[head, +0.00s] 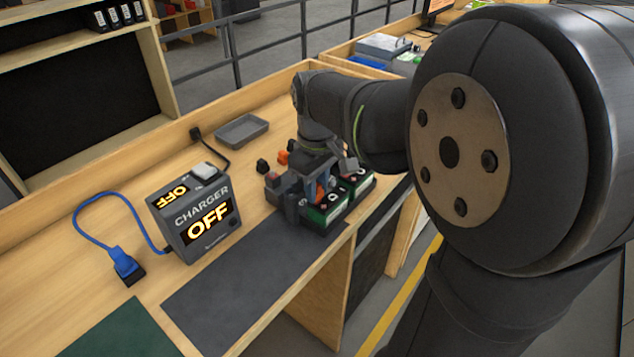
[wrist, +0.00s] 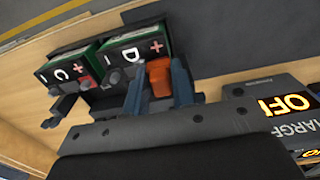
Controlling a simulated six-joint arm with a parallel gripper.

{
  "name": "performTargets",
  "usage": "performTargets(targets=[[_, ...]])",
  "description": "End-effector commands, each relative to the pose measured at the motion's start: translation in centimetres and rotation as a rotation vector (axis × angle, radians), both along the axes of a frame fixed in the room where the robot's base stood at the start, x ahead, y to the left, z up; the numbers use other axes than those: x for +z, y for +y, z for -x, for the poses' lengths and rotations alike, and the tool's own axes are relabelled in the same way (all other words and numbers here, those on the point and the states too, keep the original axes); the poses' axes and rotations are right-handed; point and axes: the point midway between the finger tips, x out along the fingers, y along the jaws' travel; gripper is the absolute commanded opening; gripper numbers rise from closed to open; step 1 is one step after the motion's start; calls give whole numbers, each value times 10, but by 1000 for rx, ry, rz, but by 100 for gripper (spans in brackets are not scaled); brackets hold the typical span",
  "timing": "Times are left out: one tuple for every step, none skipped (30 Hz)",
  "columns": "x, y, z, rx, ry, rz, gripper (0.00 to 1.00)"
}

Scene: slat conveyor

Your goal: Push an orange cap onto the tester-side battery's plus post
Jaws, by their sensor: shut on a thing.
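My gripper (wrist: 158,90) is shut on an orange cap (wrist: 159,72), held between its two fingers in the wrist view. The cap is at the plus-marked side of the green battery D (wrist: 128,47). The cap and fingers hide that post, and I cannot tell whether the cap touches it. Green battery C (wrist: 64,69) stands beside it, with a red piece (wrist: 86,83) near its plus mark. In the head view my gripper (head: 317,192) is low over the batteries (head: 322,216), hiding much of them. I cannot tell which battery is tester-side.
A charger (head: 194,215) reading OFF stands left of the batteries, with a blue cable and plug (head: 125,264). Another orange piece (head: 283,157) and a black piece (head: 262,166) lie behind the batteries. A grey tray (head: 242,130) is farther back.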

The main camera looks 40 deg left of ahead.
Motion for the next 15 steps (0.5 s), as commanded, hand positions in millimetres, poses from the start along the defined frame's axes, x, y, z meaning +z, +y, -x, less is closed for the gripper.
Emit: performTargets(targets=[[-2, 0, 0, 0, 0, 1, 3], [-2, 0, 0, 0, 0, 1, 3], [-3, 0, 0, 0, 0, 0, 3], [-4, 0, 0, 0, 0, 0, 3], [-5, 0, 0, 0, 0, 0, 3], [-6, 0, 0, 0, 0, 0, 3], [-7, 0, 0, 0, 0, 0, 3], [-8, 0, 0, 0, 0, 0, 3], [-9, 0, 0, 0, 0, 0, 3], [-9, 0, 0, 0, 0, 1, 3], [-10, 0, 0, 0, 1, 1, 3], [-11, 0, 0, 0, 1, 1, 3], [-11, 0, 0, 0, 0, 0, 29], [-10, 0, 0, 0, 0, 0, 35], [-10, 0, 0, 0, 0, 0, 43]])
